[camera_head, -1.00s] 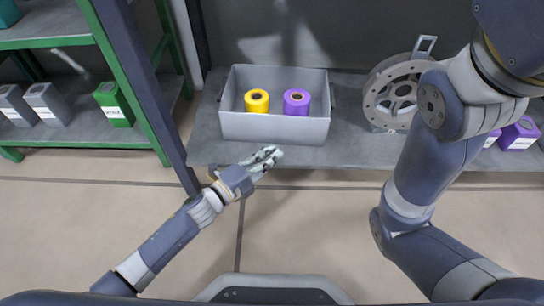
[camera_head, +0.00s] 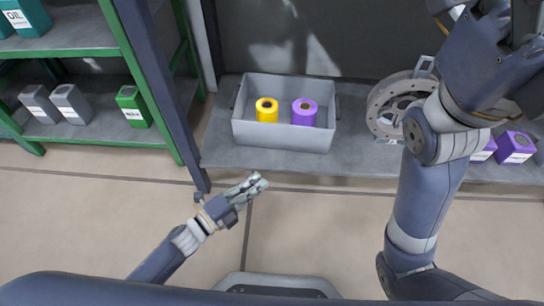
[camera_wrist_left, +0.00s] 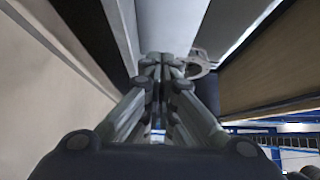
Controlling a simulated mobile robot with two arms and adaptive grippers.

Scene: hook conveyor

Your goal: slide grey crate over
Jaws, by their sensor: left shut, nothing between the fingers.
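The grey crate (camera_head: 282,132) stands upright on the low grey shelf, left of its middle, in the head view. It holds a yellow spool (camera_head: 267,112) and a purple spool (camera_head: 305,115). My left gripper (camera_head: 258,184) is in front of the shelf, below the crate's front left part in the picture. It is apart from the crate, shut and empty. In the left wrist view its fingers (camera_wrist_left: 160,68) lie together, and the crate cannot be made out with certainty. My right arm rises at the right of the head view, but its fingertips do not show.
The shelf (camera_head: 352,159) has bare room between the crate and a round metal reel (camera_head: 392,105). Purple containers (camera_head: 515,148) stand at the right end. A dark blue post (camera_head: 165,95) rises at its left. A green rack (camera_head: 165,141) with several containers stands farther left.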

